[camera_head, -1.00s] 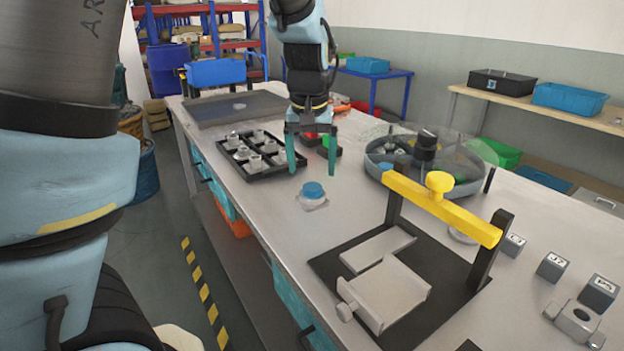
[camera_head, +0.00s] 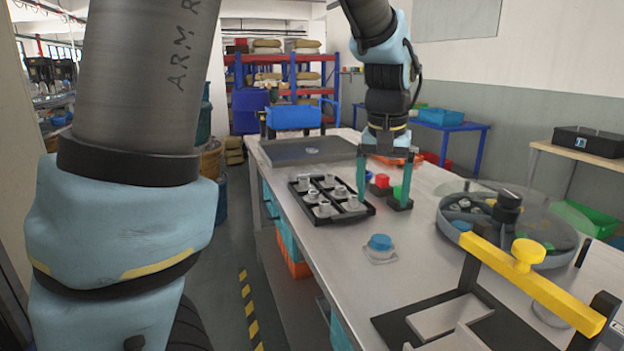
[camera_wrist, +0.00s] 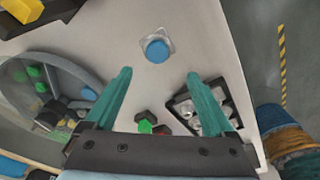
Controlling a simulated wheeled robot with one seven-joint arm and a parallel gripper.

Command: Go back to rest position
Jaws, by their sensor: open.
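My gripper (camera_head: 384,178) hangs fingers-down above the long metal bench (camera_head: 340,255). Its two teal fingers are spread wide with nothing between them. In the wrist view my gripper (camera_wrist: 158,92) also shows empty, its fingertips apart. The clear square piece with a blue round cap (camera_head: 380,245) sits on the bench, in front of and below my gripper. It shows beyond the fingertips in the wrist view (camera_wrist: 157,49).
A black tray of several metal parts (camera_head: 331,198) lies left of my gripper. Red and green buttons (camera_head: 383,181) are close behind the fingers. A round divided bowl (camera_head: 507,222) and a yellow-barred fixture (camera_head: 530,275) stand to the right. Bare bench lies in front.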

